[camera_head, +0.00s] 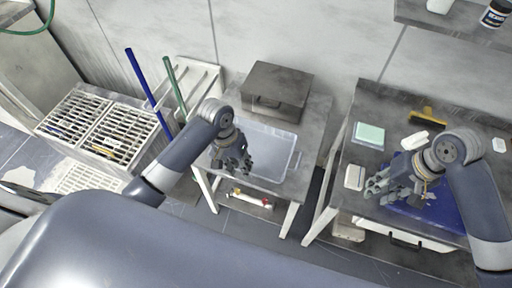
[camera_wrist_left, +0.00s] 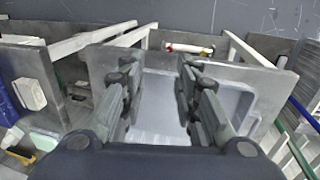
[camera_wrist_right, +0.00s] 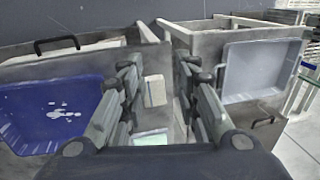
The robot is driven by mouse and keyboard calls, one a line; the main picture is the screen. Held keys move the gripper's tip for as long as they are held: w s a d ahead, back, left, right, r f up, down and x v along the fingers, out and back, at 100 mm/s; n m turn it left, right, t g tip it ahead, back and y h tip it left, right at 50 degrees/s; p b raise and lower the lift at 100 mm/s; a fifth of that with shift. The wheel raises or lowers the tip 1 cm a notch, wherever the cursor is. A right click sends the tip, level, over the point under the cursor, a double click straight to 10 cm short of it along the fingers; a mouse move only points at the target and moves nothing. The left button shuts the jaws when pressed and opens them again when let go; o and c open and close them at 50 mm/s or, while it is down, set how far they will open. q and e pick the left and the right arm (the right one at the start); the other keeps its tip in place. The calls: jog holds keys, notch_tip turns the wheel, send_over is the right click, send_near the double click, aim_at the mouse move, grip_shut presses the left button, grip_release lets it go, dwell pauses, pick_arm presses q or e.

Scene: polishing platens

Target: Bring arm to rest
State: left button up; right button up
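My left gripper (camera_head: 236,166) hangs above the front of the small table with the clear tray (camera_head: 268,148). In the left wrist view its fingers (camera_wrist_left: 157,88) are spread apart with nothing between them, and the tray lies beyond. My right gripper (camera_head: 385,186) is above the right-hand table, over the left part of the blue tray (camera_head: 412,209). In the right wrist view its fingers (camera_wrist_right: 158,90) are also apart and empty. Both arms are raised clear of the table tops.
A dark metal box (camera_head: 277,88) stands behind the clear tray. The right table (camera_head: 344,150) bears a pale green pad (camera_head: 369,134), a yellow-handled tool (camera_head: 427,115) and white blocks. A rack (camera_head: 98,132) and blue and green poles (camera_head: 148,91) are at left. A gap separates the two tables.

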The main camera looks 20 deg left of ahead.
jog(key=shift+r, duration=0.65)
